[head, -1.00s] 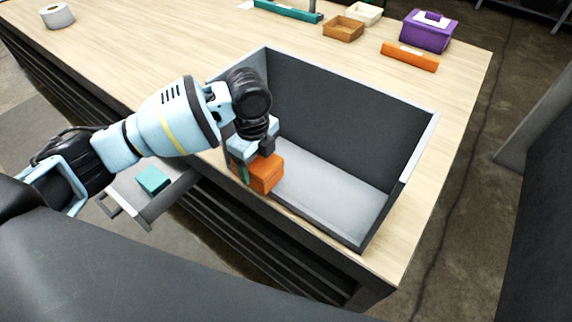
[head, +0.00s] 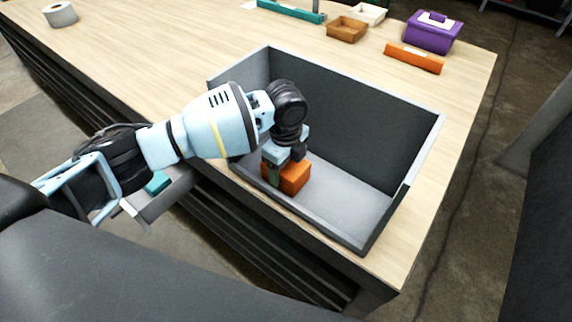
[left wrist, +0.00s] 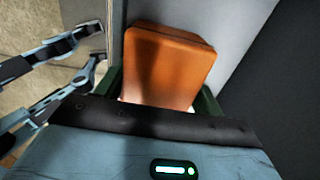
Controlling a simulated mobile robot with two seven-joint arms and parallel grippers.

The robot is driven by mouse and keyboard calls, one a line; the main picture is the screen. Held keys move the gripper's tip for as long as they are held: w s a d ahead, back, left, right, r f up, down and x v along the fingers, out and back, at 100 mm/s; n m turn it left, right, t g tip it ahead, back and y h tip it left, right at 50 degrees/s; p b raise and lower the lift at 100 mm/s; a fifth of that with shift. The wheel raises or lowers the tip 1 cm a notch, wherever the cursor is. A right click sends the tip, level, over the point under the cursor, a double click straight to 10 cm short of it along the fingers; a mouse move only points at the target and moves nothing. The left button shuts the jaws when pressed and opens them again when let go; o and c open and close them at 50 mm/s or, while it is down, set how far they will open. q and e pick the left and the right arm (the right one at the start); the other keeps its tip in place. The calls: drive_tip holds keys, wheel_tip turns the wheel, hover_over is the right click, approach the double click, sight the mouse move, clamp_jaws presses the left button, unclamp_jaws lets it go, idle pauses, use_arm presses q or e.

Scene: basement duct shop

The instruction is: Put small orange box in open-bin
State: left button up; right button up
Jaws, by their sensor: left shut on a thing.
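The small orange box (head: 294,178) is held in my left gripper (head: 284,170), over the floor of the open-bin near its front side. The left wrist view shows the orange box (left wrist: 167,66) between the two green fingers of my left gripper (left wrist: 160,92). The open-bin (head: 352,125) is a large grey box with dark inner walls and a light grey floor, standing on the wooden table. I cannot tell whether the orange box touches the bin floor. My right gripper is not in view.
An open drawer (head: 158,208) with a teal block (head: 157,183) sticks out below the table's front. The bin's right half is empty.

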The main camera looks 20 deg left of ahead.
use_arm(q)
drive_tip(key=shift+f, duration=0.1)
drive_tip(key=o, duration=1.1)
drive_tip(key=shift+w, duration=0.1)
drive_tip(key=shift+f, duration=0.1)
wheel_tip(320, 180, up, 12)
drive_tip(key=shift+r+p, duration=0.25)
drive_tip(key=shift+p, duration=0.2)
